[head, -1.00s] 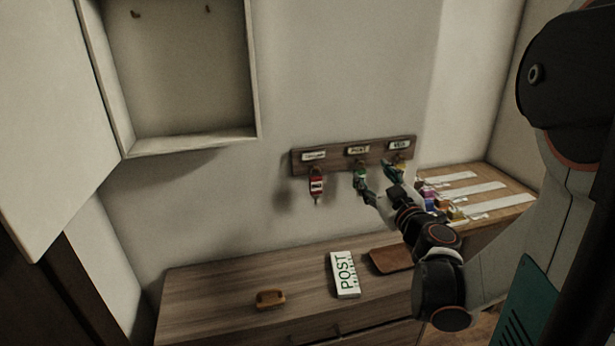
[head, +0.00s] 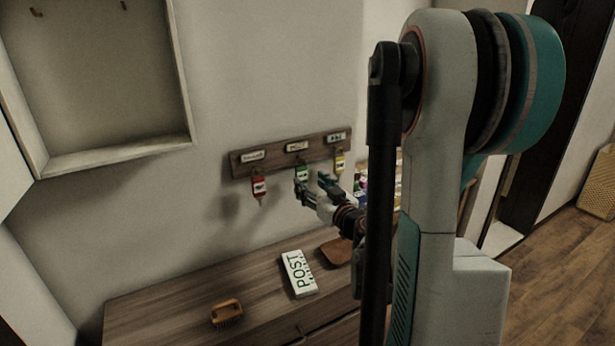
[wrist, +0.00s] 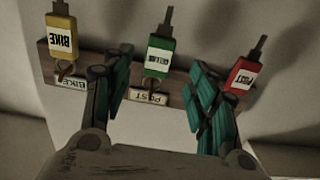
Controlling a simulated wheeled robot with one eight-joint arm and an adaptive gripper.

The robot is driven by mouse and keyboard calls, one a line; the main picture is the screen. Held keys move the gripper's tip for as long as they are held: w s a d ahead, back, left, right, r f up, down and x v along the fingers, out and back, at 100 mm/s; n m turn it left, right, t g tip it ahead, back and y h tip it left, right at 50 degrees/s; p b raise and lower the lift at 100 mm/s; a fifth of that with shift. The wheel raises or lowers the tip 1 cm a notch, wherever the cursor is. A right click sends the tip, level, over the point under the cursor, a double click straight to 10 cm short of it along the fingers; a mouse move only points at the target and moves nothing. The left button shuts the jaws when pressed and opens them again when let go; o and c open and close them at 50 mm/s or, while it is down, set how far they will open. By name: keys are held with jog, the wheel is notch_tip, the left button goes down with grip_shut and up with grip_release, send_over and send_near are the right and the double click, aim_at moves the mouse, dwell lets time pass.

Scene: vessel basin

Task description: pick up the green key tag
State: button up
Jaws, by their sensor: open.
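The green key tag (head: 301,173) hangs from the middle of the wooden key rack (head: 240,167), under the middle label. In the wrist view the green tag (wrist: 158,60) has a white label and shows in the gap between my fingers. My gripper (head: 312,178) is open in front of the rack; in the wrist view its two teal fingers (wrist: 160,68) stand apart on either side of the tag. I see no clear contact with it. In the head view a finger partly covers the tag's lower end.
A red tag (head: 259,187) and a yellow tag (head: 339,162) hang on either side. Below, the wooden cabinet top (head: 170,300) holds a white POST plate (head: 299,274), a brush (head: 226,313) and a brown tray (head: 336,252). An open wall cabinet (head: 110,158) is at upper left.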

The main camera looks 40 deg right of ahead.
aim_at(303, 175)
jog(key=shift+b+x, duration=0.4)
jog(key=shift+x, duration=2.35)
jog(key=shift+s+d, duration=0.15)
jog(key=shift+d, duration=0.05)
jog(key=c, duration=1.1)
